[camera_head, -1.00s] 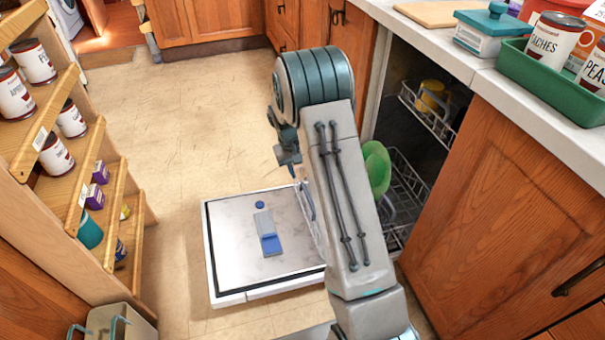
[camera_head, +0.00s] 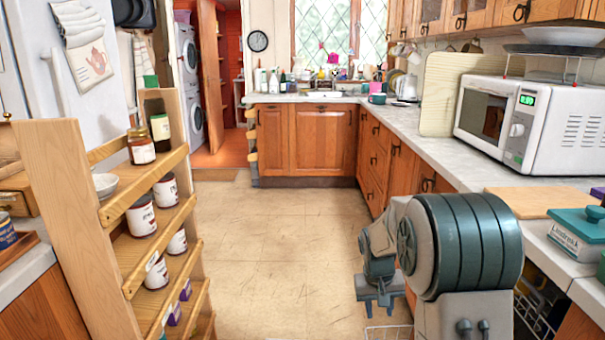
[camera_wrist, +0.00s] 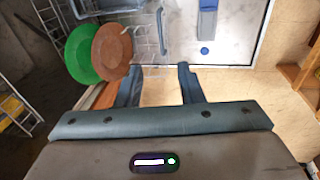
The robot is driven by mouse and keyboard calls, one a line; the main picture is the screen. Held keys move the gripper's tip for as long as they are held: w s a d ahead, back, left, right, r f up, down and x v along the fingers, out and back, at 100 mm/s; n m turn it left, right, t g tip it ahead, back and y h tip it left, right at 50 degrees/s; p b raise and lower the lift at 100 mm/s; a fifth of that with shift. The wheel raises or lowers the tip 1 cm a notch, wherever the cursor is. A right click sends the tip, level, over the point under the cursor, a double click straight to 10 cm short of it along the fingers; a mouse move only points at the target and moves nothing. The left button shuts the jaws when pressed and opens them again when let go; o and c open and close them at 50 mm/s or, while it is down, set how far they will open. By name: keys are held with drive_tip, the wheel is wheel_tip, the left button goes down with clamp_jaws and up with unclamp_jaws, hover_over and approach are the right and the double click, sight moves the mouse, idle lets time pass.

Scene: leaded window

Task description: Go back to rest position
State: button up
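My gripper (camera_head: 379,304) hangs at the end of my folded arm in the lower right of the head view, pointing down above the floor. In the wrist view its two fingers (camera_wrist: 159,80) stand apart with nothing between them, so it is open and empty. Below it in the wrist view lies the open dishwasher door (camera_wrist: 235,45), with a blue-and-grey item (camera_wrist: 207,20) on its inner face. A green plate (camera_wrist: 82,55) and a brown plate (camera_wrist: 112,52) stand in the rack to the left, clear of the fingers.
A wooden shelf rack (camera_head: 75,190) with jars and cans stands at left. The right counter (camera_head: 425,150) carries a microwave (camera_head: 530,125) and a teal-lidded box (camera_head: 580,232). The middle floor (camera_head: 270,235) is clear up to the far cabinets (camera_head: 305,140).

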drive_tip(key=s+a+r+t+p, duration=0.1)
drive_tip(key=s+a+r+p, duration=0.1)
drive_tip(key=s+r+p, duration=0.7)
drive_tip(key=s+a+r+t+y+p, duration=0.1)
drive_tip(key=s+a+r+p, duration=0.1)
drive_tip(key=s+r+p, duration=0.8)
drive_tip(key=s+r, duration=0.6)
drive_tip(key=r, duration=0.6)
drive_tip(key=shift+s+a+r+y, duration=0.2)
drive_tip(key=shift+a+r+y, duration=0.1)
drive_tip(key=shift+r, duration=0.1)
